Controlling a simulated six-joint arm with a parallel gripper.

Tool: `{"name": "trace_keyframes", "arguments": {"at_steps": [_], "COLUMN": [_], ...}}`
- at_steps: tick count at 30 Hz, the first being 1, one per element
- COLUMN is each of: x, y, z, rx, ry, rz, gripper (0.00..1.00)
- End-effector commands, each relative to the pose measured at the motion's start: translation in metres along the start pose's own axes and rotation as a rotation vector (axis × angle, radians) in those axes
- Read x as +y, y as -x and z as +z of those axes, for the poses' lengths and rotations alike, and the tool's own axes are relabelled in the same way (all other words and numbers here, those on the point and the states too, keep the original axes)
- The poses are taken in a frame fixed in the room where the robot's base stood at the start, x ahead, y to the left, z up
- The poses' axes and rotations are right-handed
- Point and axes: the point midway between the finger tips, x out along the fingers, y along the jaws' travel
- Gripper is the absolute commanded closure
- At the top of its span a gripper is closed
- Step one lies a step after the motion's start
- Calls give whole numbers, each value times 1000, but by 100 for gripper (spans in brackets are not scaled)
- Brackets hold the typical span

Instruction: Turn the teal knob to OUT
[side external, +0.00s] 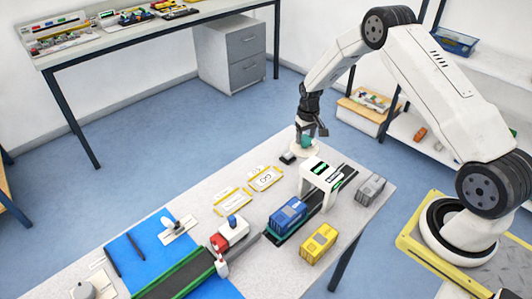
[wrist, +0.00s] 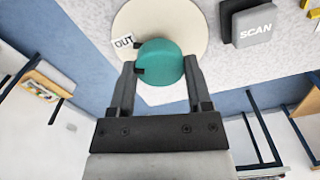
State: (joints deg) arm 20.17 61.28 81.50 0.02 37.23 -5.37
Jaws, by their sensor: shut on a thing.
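The teal knob (wrist: 164,58) sits on a round cream base (wrist: 190,22) in the wrist view. My gripper (wrist: 160,66) has one finger on each side of the knob and is shut on it. A white OUT label (wrist: 123,41) is on the base, left of the knob, with a dark mark beside it. Another dark mark at the knob's left edge lies slightly below that one; I cannot tell for sure which is the pointer. In the side view my gripper (side external: 308,131) points down over the knob (side external: 306,140) at the table's far corner.
A dark grey SCAN block (wrist: 252,25) stands close to the base. A white scanner arch (side external: 322,172), a blue container (side external: 288,214), a yellow container (side external: 319,243) and a grey container (side external: 369,189) stand nearer the camera. Yellow-edged cards (side external: 265,179) lie left of the arch.

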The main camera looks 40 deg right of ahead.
Motion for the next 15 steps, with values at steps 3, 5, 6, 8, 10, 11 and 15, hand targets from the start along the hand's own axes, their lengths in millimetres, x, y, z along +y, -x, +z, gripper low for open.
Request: {"name": "trace_keyframes", "arguments": {"at_steps": [3, 5, 6, 8, 10, 11, 15], "x": [0, 0, 0, 0, 0, 0, 0], "y": [0, 0, 0, 0, 0, 0, 0], "z": [0, 0, 0, 0, 0, 0, 0], "rx": [1, 1, 1, 1, 1, 1, 0], "ry": [-17, -20, -22, -23, -23, -23, -23], "rz": [0, 0, 0, 0, 0, 0, -1], "gripper": [95, 95, 95, 95, 95, 95, 27]}}
